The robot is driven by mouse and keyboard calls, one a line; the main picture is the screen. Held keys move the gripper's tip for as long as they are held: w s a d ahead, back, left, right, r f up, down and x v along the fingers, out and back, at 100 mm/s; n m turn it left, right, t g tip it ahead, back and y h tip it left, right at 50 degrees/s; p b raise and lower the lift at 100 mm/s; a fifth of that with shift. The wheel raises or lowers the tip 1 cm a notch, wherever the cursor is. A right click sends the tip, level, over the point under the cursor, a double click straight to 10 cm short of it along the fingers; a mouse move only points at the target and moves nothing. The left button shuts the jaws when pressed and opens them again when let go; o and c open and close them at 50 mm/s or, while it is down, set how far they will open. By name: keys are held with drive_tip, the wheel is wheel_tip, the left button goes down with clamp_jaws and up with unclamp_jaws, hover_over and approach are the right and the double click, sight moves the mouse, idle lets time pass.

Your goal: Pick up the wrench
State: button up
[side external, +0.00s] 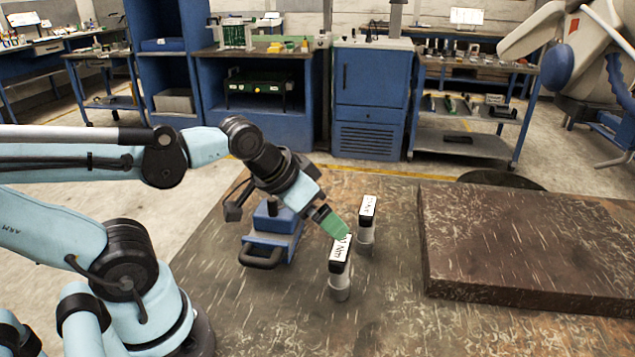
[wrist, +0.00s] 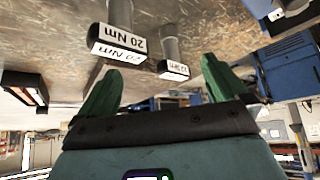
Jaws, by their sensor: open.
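Two upright tools with black tops, white labels and grey cylindrical bodies stand on the brown work surface. I take them for torque wrenches. The nearer wrench (side external: 340,268) shows "20 Nm" in the wrist view (wrist: 118,42). The farther wrench (side external: 366,222) has a smaller label, hard to read, in the wrist view (wrist: 172,66). My gripper (side external: 337,226) has green fingers and is tilted down close to the top of the nearer wrench. In the wrist view, my gripper (wrist: 162,75) has its fingers wide apart with nothing held. I cannot tell whether a finger touches the nearer label.
A blue device with a black handle (side external: 272,240) stands just left of the wrenches. A raised brown slab (side external: 530,245) fills the right of the surface. The front middle is clear.

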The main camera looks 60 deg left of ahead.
drive_tip(key=w+r+m+g, duration=0.3)
drive_tip(key=w+r+m, duration=0.1)
drive_tip(key=w, duration=0.2)
drive_tip(key=m+g, duration=0.3)
drive_tip(key=m, duration=0.2)
approach(367, 218)
drive_tip(key=w+a, duration=0.2)
drive_tip(key=w, duration=0.1)
drive_tip(key=shift+a+f, duration=0.3)
drive_tip(key=shift+a, duration=0.1)
drive_tip(key=shift+w+a+f+m+g, duration=0.1)
drive_tip(key=shift+w+f+m+g, duration=0.15)
drive_tip(key=shift+w+g, duration=0.2)
wheel_tip(367, 218, down, 12)
drive_tip(key=shift+s+f, duration=0.1)
drive_tip(key=shift+c, duration=0.2)
drive_tip(key=c, duration=1.1)
drive_tip(key=shift+o, duration=0.2)
